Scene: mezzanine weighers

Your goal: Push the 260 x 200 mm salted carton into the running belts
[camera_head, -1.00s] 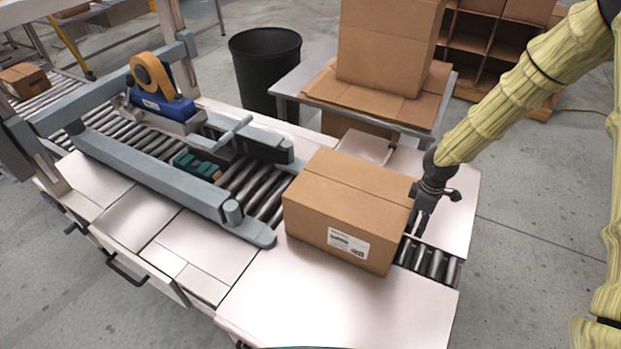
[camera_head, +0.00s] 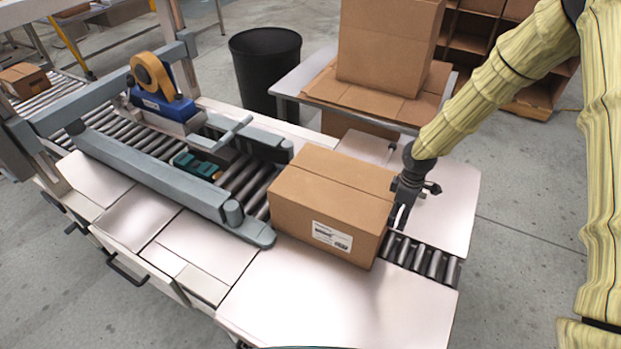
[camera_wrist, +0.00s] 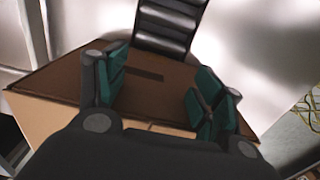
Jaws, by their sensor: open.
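The carton (camera_head: 328,205) is a closed brown box with a white label on its near side. It sits on the infeed rollers, just short of the side rails of the taping machine (camera_head: 165,95). Green belt parts (camera_head: 197,165) show between the rails; whether they run cannot be told. My gripper (camera_head: 400,218) is at the carton's right end face, fingers pointing down, touching or very close to it. In the wrist view my gripper (camera_wrist: 160,95) has its green-padded fingers spread, with the carton's brown face (camera_wrist: 65,75) close beyond them and nothing held between.
Bare rollers (camera_head: 425,262) lie right of the carton, flanked by pale table plates (camera_head: 340,300). A side table (camera_head: 440,100) with a tall carton (camera_head: 388,45) stands behind, near my arm. A black bin (camera_head: 266,65) stands at the back. A small carton (camera_head: 22,77) lies on the far rollers.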

